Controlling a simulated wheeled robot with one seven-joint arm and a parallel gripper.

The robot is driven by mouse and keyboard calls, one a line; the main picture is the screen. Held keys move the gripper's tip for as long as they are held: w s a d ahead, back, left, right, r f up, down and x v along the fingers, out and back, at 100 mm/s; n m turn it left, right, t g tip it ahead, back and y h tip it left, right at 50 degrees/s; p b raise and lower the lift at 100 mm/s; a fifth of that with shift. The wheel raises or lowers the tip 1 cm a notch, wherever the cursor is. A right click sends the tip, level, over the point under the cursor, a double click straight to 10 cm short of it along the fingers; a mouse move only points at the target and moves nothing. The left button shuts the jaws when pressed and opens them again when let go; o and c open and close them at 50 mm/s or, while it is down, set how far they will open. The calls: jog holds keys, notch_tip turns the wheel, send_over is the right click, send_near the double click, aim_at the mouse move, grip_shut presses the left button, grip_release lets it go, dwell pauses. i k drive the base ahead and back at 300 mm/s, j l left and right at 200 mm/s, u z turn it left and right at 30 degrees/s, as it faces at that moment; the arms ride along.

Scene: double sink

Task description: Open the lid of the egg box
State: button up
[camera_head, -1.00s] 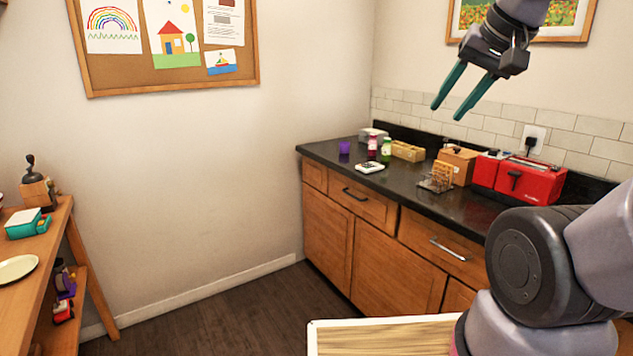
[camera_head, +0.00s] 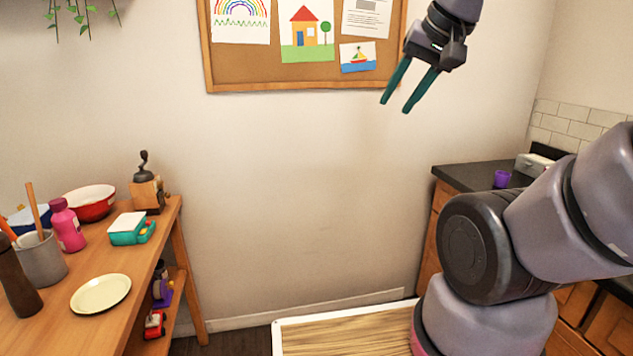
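I cannot tell for certain which thing is the egg box. A small teal box with a white top and yellow bits at its side (camera_head: 130,229) sits on the wooden table at left, and its top looks closed. A pale grey box (camera_head: 534,163) stands at the back of the dark counter at right, partly hidden by my arm. My gripper (camera_head: 395,107) is open and empty, its two teal fingers apart. It hangs high in front of the wall, apart from both boxes.
A purple cup (camera_head: 501,179) stands on the counter (camera_head: 465,176). Floor shows between table and counter.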

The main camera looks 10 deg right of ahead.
aim_at(537, 164)
jog(key=i+z, duration=0.3)
jog(key=i+j+z, duration=0.25)
jog(key=i, duration=0.25)
jog(key=i+z, duration=0.3)
jog(key=i+j+z, duration=0.15)
jog(key=i+z, duration=0.25)
jog(key=i+j+z, duration=0.2)
jog(key=i+z, duration=0.25)
jog(key=i+j+z, duration=0.2)
jog(key=j+z, duration=0.2)
jog(key=i+j+z, duration=0.25)
jog(key=j+z, duration=0.15)
